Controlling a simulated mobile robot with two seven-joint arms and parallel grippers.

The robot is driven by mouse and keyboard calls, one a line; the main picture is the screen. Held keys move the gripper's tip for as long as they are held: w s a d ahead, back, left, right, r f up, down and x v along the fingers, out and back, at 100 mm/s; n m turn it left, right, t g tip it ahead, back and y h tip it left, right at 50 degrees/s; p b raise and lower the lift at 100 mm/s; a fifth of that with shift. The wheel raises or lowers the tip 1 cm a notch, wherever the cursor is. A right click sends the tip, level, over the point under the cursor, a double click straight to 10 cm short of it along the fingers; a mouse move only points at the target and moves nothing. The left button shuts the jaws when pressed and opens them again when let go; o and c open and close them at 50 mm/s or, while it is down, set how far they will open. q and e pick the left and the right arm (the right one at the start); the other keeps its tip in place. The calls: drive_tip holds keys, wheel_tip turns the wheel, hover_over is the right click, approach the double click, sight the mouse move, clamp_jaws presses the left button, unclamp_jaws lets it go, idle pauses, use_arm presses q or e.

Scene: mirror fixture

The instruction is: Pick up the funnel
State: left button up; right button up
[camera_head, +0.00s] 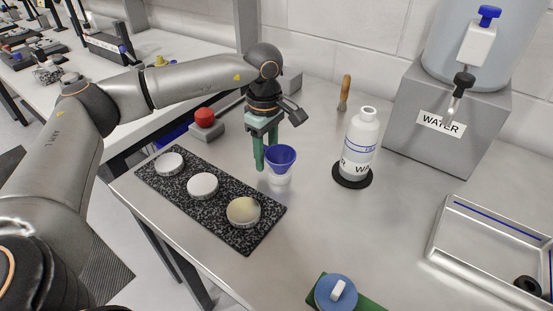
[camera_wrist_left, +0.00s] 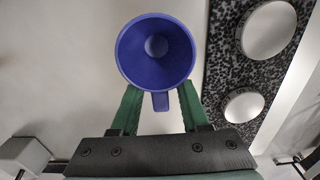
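The blue funnel (camera_head: 281,157) sits upright in a small white holder (camera_head: 281,180) on the steel table. In the left wrist view the funnel (camera_wrist_left: 155,48) shows from above, with its small tab (camera_wrist_left: 160,101) pointing at my gripper. My left gripper (camera_head: 265,150) has green fingers reaching down beside the funnel, on its left in the head view. In the left wrist view its fingers (camera_wrist_left: 160,90) are apart, one on each side of the tab, with visible gaps. The far finger is partly hidden behind the funnel in the head view. My right gripper is not in view.
A speckled black mat (camera_head: 170,183) with three round pale-topped discs lies left of the funnel. A white water bottle (camera_head: 361,140) stands on a black coaster to the right. A water dispenser (camera_head: 442,118) and metal tray (camera_head: 480,238) are farther right. A blue-lidded item (camera_head: 325,293) is in front.

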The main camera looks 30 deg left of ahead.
use_arm(q)
clamp_jaws()
drive_tip(key=shift+r, duration=0.1)
idle(0.4)
